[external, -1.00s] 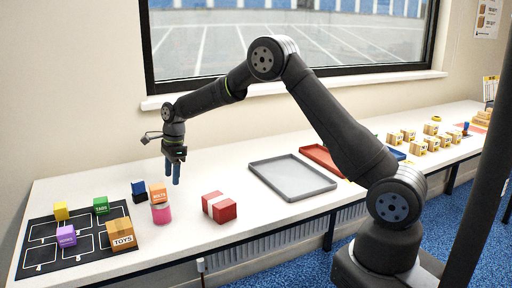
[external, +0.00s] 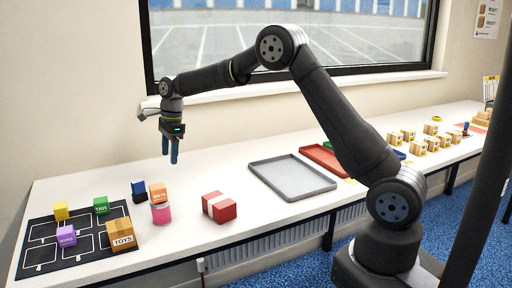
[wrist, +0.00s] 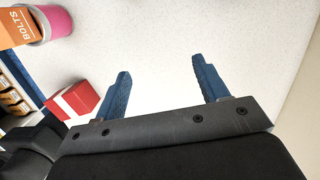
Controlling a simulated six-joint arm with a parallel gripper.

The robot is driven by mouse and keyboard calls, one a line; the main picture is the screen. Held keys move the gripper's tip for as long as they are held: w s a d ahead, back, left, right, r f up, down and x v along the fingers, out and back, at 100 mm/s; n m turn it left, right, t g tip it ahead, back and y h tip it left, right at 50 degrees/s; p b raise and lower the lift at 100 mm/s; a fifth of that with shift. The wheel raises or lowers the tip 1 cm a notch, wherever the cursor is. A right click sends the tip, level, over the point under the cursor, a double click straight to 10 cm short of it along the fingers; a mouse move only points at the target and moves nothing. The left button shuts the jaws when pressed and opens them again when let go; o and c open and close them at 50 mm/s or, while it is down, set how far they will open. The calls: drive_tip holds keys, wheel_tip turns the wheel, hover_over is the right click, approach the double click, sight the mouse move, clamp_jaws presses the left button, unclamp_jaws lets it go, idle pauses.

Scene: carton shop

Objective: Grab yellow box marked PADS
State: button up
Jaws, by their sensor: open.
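A small yellow box (external: 61,211) stands on the black mat at the far left in the external view. Its marking is too small to read. My gripper (external: 170,155) hangs above the table with its fingers pointing down, well to the right of the yellow box and apart from it. In the wrist view my gripper (wrist: 163,80) has its two blue fingers spread with only bare white table between them. The yellow box does not show in the wrist view.
The black mat (external: 37,257) also holds a green TAGS box (external: 101,205), a purple box (external: 67,236) and a TOYS carton (external: 122,235). An orange BOLTS box (external: 158,192) sits on a pink tub (external: 161,214), near a dark blue box (external: 139,191). A red-and-white box (external: 219,207) and grey tray (external: 292,177) stand rightward.

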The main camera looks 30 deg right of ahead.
wheel_tip(320, 180, up, 11)
drive_tip(key=m+t+y, duration=0.2)
drive_tip(key=y, duration=0.2)
hover_over(60, 205)
drive_tip(key=s+d, duration=0.1)
drive_tip(key=d, duration=0.3)
wheel_tip(60, 205, down, 14)
drive_tip(key=shift+s+a+x, duration=0.1)
drive_tip(key=shift+x, duration=1.45)
drive_tip(key=shift+s+a+x, duration=0.1)
drive_tip(key=shift+x, duration=1.45)
drive_tip(key=c, duration=1.1)
